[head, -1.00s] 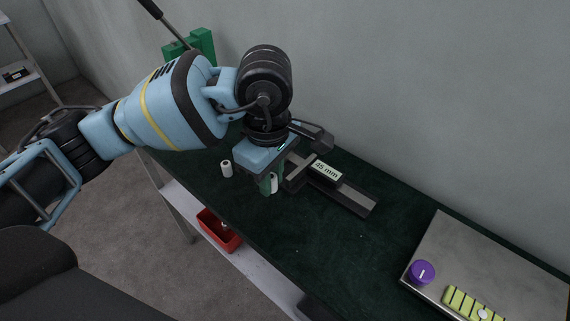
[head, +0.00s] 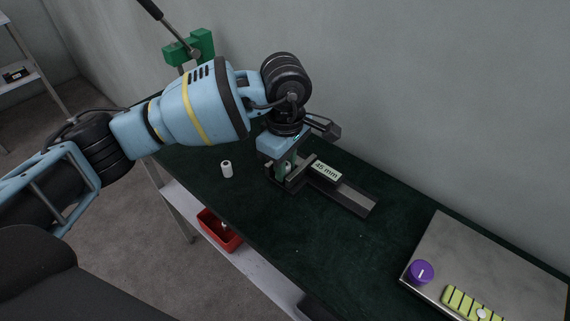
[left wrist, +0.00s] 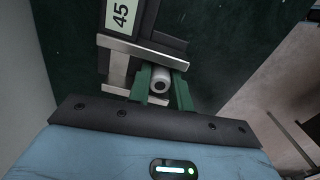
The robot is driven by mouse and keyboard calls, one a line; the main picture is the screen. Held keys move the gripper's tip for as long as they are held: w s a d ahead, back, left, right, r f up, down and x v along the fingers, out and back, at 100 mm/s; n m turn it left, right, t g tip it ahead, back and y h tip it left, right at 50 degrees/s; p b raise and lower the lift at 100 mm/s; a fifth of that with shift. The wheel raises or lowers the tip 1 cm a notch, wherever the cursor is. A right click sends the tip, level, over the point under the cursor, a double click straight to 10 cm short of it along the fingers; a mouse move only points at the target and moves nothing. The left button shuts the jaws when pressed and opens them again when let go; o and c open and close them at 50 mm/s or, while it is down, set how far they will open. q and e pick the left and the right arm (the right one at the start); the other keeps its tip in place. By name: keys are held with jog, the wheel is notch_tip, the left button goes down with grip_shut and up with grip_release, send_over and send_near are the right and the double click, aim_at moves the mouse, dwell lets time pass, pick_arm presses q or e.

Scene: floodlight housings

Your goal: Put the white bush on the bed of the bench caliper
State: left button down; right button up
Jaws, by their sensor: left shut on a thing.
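The bench caliper (head: 345,195) lies on the green bench top, with a label reading 45 mm; it also shows in the left wrist view (left wrist: 146,18). My left gripper (head: 287,168) is over the jaw end of the caliper. In the left wrist view its green fingers (left wrist: 161,86) are shut on a white bush (left wrist: 161,78), which stands between the caliper's jaws. I cannot tell whether the bush touches the bed. A second white bush (head: 227,169) stands upright on the bench, left of the caliper. My right gripper is not in view.
A green lever press (head: 190,47) stands at the back left. A metal panel (head: 490,255) with a purple knob (head: 421,271) is at the right. A red bin (head: 219,231) sits on the shelf below. The bench right of the caliper is clear.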

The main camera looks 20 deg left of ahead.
pick_arm(q)
jog(key=shift+f, duration=0.2)
jog(key=shift+f, duration=0.2)
jog(key=c, duration=1.3)
grip_release()
jog(key=shift+o, duration=0.2)
jog(key=shift+r, duration=0.15)
notch_tip(320, 180, up, 12)
